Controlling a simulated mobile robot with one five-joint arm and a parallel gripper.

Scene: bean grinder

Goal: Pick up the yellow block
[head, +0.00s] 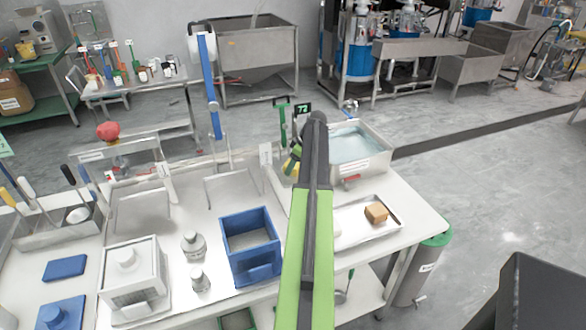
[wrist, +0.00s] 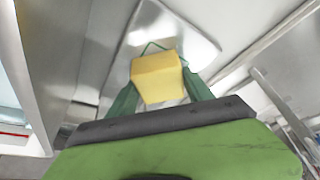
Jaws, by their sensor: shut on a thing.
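The yellow block (wrist: 158,78) is between the two green fingers of my gripper (wrist: 158,88) in the wrist view. The fingers press on its left and right sides, and their tips are partly hidden by it. A pale, smooth metal surface with a rounded corner shows beyond the block. I cannot tell how far the block is above it. In the head view my dark and green arm covers most of the gripper. A small yellow and green patch (head: 291,163) shows just left of the arm, beside the water basin.
A metal tray (head: 352,240) with a tan block (head: 376,213) lies right of my arm. The basin of water (head: 362,150) stands behind it. A blue open box (head: 250,245), small metal canisters and a white scale-like unit (head: 130,270) stand to the left.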

